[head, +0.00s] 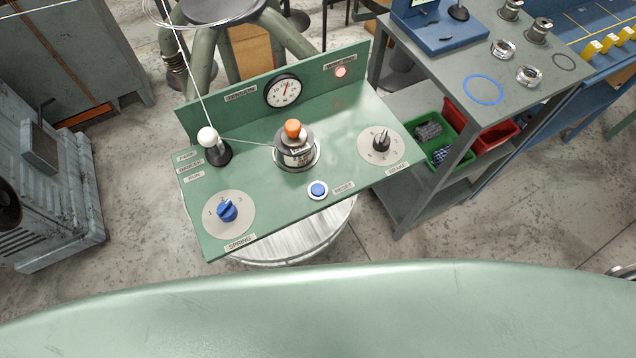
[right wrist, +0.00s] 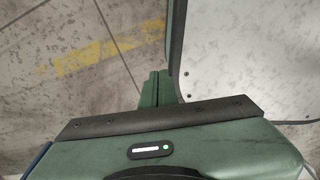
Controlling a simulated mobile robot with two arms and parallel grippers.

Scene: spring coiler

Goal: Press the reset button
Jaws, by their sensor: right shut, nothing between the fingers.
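The reset button (head: 318,190) is a round blue button in a white ring near the front edge of the green control panel (head: 260,205). A label to its right reads RESET. Nothing touches it. Neither gripper shows in the head view. My right gripper (right wrist: 157,86) shows in the right wrist view with its two green fingers together and nothing between them. It is over a grey floor with a yellow marking, and the panel is not in that view. My left gripper is in neither view.
On the panel are a blue spring knob (head: 227,211), a black brake knob (head: 381,142), a white-balled lever (head: 208,136), an orange-topped spool (head: 293,130), a gauge (head: 283,91) and a lit lamp (head: 341,72). A grey shelf table (head: 540,75) stands at the right.

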